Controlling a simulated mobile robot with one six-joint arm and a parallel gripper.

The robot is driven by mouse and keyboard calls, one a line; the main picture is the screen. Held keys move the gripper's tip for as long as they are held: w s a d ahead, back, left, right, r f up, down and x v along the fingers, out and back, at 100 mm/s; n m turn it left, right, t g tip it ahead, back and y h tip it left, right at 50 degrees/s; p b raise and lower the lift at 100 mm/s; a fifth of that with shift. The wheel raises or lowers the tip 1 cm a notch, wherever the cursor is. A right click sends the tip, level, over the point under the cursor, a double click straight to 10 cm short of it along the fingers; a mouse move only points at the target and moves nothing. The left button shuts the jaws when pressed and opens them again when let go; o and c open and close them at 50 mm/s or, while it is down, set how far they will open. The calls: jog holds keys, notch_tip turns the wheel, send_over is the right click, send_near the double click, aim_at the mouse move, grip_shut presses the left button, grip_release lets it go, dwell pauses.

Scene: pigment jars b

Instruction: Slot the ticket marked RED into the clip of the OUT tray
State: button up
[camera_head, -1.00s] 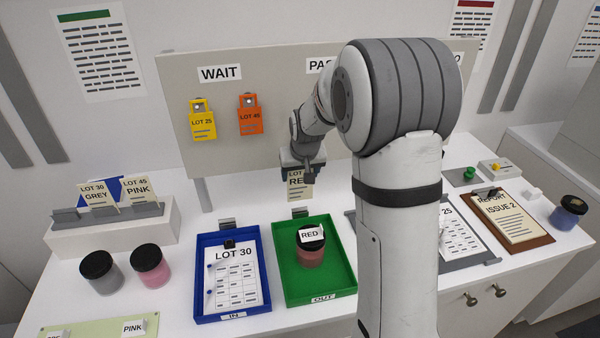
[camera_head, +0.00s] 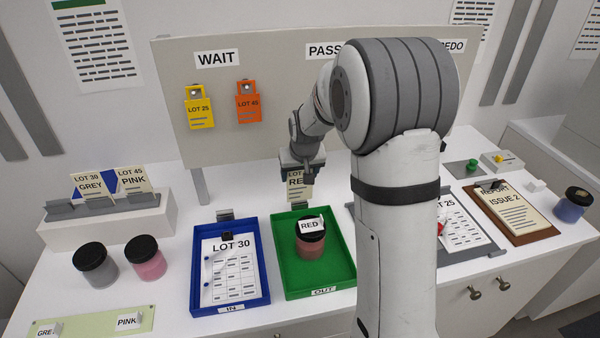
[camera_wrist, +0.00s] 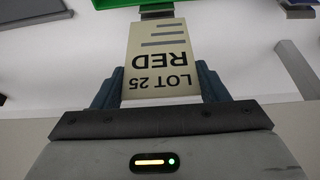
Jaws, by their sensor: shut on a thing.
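My gripper (camera_head: 301,172) is shut on a cream ticket (camera_head: 296,191) reading LOT 25 RED. The ticket hangs down from the fingers and also shows in the wrist view (camera_wrist: 158,60), upside down there. The green OUT tray (camera_head: 338,268) stands below, with a grey clip (camera_head: 299,206) at its back edge. The ticket's lower end is very close to this clip, and in the wrist view its far end meets the clip (camera_wrist: 158,13) in the picture. I cannot tell whether they touch.
A dark-lidded jar labelled RED (camera_head: 310,243) stands in the OUT tray. The blue IN tray (camera_head: 262,285) is to its left, with a LOT 30 sheet. A board (camera_head: 300,95) with hanging tags rises behind. A ticket rack (camera_head: 110,222) stands at left.

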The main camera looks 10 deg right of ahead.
aim_at(300, 181)
jog(key=shift+f+b, duration=1.3)
jog(key=shift+f, duration=0.35)
jog(key=o, duration=1)
jog(key=shift+r, duration=0.1)
jog(key=shift+r+p, duration=1.55)
jog(key=shift+r, duration=1.45)
